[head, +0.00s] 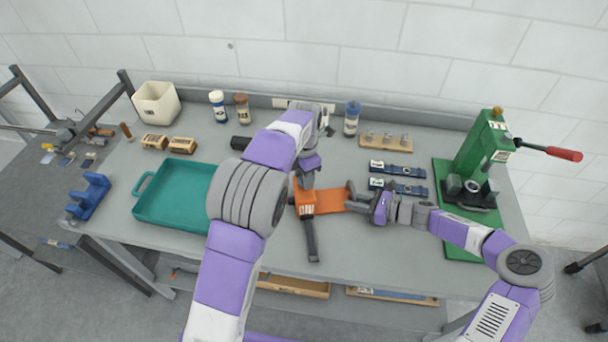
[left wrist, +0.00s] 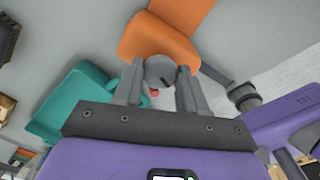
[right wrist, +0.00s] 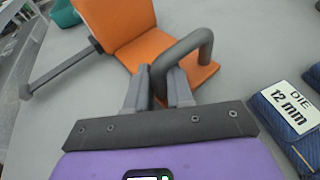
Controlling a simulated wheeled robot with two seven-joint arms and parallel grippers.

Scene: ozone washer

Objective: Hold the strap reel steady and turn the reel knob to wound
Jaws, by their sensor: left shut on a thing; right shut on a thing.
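The strap reel (head: 305,201) is an orange block on a flat orange base (head: 331,199) at the middle of the bench. A dark strap (head: 311,242) extends from it toward the front edge. In the left wrist view, my left gripper (left wrist: 160,82) is shut on the round grey reel knob (left wrist: 160,69), which has a dark mark on its face; a small red spot shows just below it. In the right wrist view, my right gripper (right wrist: 163,80) is shut on the bent grey handle (right wrist: 188,47) of the reel base. In the head view, my left arm hides the knob.
A teal tray (head: 143,213) lies left of the reel. A green press (head: 483,150) with a red-tipped lever stands at the right. Two dark blue die packs (head: 398,171) lie behind my right gripper. Bottles and a wooden peg rack (head: 386,143) stand at the back.

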